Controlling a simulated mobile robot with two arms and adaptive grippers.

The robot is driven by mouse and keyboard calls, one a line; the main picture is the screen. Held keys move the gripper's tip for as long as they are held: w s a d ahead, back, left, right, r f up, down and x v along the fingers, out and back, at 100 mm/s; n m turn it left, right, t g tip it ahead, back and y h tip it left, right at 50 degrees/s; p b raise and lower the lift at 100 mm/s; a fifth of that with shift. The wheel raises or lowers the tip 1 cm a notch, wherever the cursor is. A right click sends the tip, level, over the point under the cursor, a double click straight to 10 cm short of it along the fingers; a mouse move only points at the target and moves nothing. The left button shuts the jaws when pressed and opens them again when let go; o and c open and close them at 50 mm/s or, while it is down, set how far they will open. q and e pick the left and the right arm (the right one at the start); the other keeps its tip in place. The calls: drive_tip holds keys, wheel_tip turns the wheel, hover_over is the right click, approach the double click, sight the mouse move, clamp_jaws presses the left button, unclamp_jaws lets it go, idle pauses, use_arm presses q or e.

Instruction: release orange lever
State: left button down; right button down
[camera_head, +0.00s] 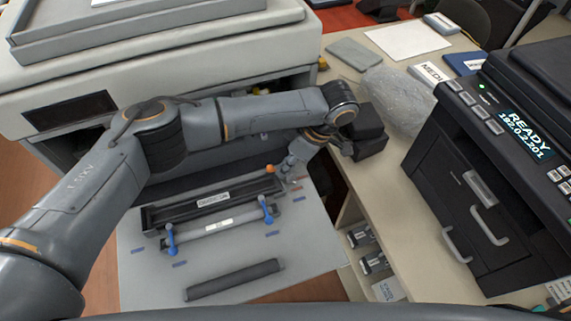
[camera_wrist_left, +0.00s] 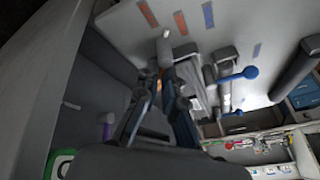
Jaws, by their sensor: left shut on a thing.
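The orange lever (camera_head: 270,168) shows as a small round orange knob at the far right end of the black cartridge unit (camera_head: 205,207). My left gripper (camera_head: 291,172) reaches down beside it and is shut on it, the fingers hiding most of the lever. In the left wrist view, the fingers (camera_wrist_left: 165,75) are close together, with a sliver of orange between them. Two blue levers, one at left (camera_head: 170,240) and one at right (camera_head: 265,208), stand along the front of the unit. My right gripper is not in view.
The unit lies on a grey pulled-out tray (camera_head: 140,275) with a loose black roller (camera_head: 232,280) near its front. The printer body (camera_head: 180,50) rises close behind my arm. A desk with a black printer (camera_head: 500,170) and a plastic-wrapped bundle (camera_head: 397,98) stands at right.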

use_arm(q)
drive_tip(key=shift+d+r+m+p, duration=0.1)
drive_tip(key=shift+r+m+p, duration=0.1)
drive_tip(key=shift+m+p, duration=0.6)
drive_tip(key=m+t+p, duration=0.1)
drive_tip(key=m+p, duration=0.1)
drive_tip(key=p, duration=0.2)
drive_tip(key=shift+d+m+t, duration=0.15)
drive_tip(key=shift+m+t, duration=0.25)
drive_tip(key=shift+w+d+f+m+t+h+p, duration=0.1)
drive_tip(key=shift+m+t+h+p, duration=0.2)
drive_tip(key=shift+m+p, duration=0.5)
drive_tip(key=shift+w+d+f+m+t+h+p, duration=0.15)
drive_tip(key=shift+m+t+p, duration=0.25)
drive_tip(key=shift+m+p, duration=0.4)
drive_tip(key=shift+a, duration=0.1)
drive_tip(key=c, duration=1.5)
unclamp_jaws()
